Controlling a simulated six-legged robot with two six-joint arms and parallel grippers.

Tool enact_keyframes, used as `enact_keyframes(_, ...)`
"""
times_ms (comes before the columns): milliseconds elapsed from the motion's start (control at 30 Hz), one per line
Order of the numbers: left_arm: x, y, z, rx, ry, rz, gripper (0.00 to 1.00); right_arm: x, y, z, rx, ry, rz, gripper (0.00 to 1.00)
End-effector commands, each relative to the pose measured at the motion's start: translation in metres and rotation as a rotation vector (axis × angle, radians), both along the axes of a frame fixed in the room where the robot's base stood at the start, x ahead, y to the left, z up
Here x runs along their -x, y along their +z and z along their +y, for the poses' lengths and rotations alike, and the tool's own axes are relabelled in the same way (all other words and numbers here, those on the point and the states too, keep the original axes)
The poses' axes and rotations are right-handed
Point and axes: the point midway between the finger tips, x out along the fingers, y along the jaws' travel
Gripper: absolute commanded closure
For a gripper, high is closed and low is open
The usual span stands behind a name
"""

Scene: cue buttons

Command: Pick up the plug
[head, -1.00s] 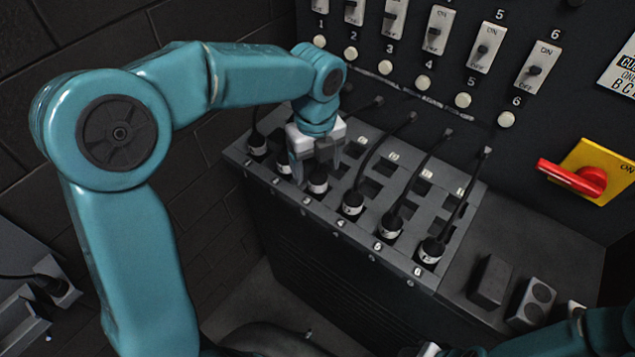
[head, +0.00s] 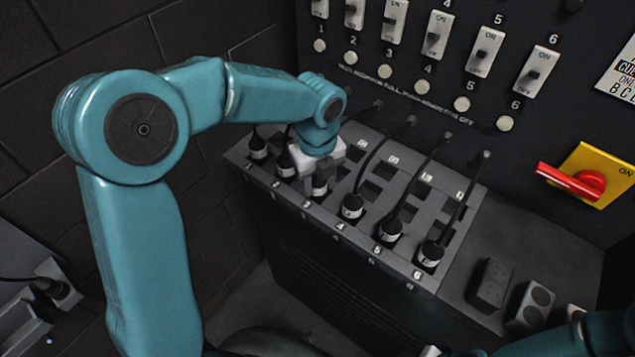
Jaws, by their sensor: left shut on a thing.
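My left gripper (head: 318,182) points down at the socket panel and is shut on the third plug from the left (head: 320,188), black with a pale band. The fingers and wrist hide much of this plug, and I cannot tell whether it has lifted from its socket. Two plugs, the first (head: 258,149) and the second (head: 285,166), stand left of the gripper. Three more plugs, (head: 352,207), (head: 390,230) and (head: 430,254), stand to its right, each with a black cord. Only part of my right arm shows at the lower right; its gripper is not clearly seen.
The grey socket panel (head: 340,225) has empty square openings behind the plugs. Numbered switches (head: 485,50) and round buttons (head: 461,104) line the dark wall. A red rotary handle (head: 588,184) on a yellow plate is at the right. Dark blocks (head: 490,285) stand on the right ledge.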

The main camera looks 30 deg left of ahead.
Motion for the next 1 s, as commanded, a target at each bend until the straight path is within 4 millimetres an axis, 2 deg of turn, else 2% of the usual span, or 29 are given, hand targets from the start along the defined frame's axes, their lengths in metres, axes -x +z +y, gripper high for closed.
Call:
enact_keyframes(167, -0.001, 0.013, 0.000, -0.001, 0.000, -0.004, 0.91, 0.000, 0.000, 0.000, 0.000, 0.000, 0.000, 0.57)
enact_keyframes(267, -0.001, 0.029, 0.000, 0.000, 0.000, -0.006, 0.91, 0.000, 0.000, 0.000, 0.000, 0.000, 0.000, 0.57)
enact_keyframes(367, -0.001, 0.054, 0.000, 0.001, 0.001, -0.008, 0.91, 0.000, 0.001, 0.000, 0.000, 0.000, 0.000, 0.57)
enact_keyframes(700, -0.001, 0.153, -0.001, 0.001, -0.001, -0.007, 0.91, 0.000, 0.009, 0.000, 0.000, 0.000, 0.000, 0.57)
enact_keyframes(833, -0.001, 0.179, -0.001, 0.001, -0.001, -0.003, 0.91, 0.000, 0.012, 0.000, 0.000, 0.000, 0.000, 0.57)
enact_keyframes(1000, 0.000, 0.197, 0.000, 0.000, 0.000, -0.001, 0.91, 0.000, 0.015, 0.000, 0.000, 0.000, 0.000, 0.57)
